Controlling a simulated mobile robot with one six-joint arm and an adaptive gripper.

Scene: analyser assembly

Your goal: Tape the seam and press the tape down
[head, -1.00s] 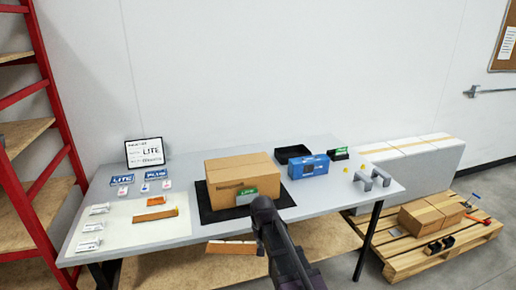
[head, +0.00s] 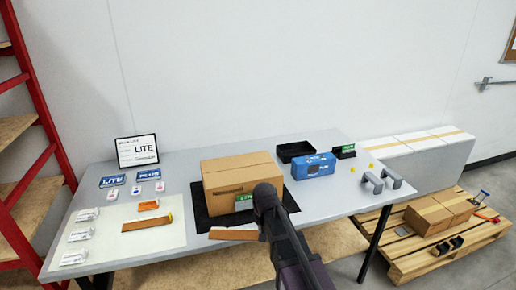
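A closed brown carton (head: 243,176) stands on a black mat (head: 203,222) at the middle of the table. It has a green-and-white label low on its front, partly behind my arm. A brown strip (head: 231,235), which looks like tape, hangs level in front of the carton, near the table's front edge. Its right end meets my gripper (head: 262,236), which is mostly hidden behind my dark arm. The fingers do not show, but the strip moves with the arm, so I hold it. The strip looks apart from the carton. The carton's top seam is too faint to judge.
A pale mat (head: 180,235) at left bears another brown strip (head: 147,224), an orange piece (head: 149,206) and white packets. A sign (head: 138,151) stands behind. A blue box (head: 314,165), black tray (head: 295,150) and grey brackets (head: 380,182) are right of the carton.

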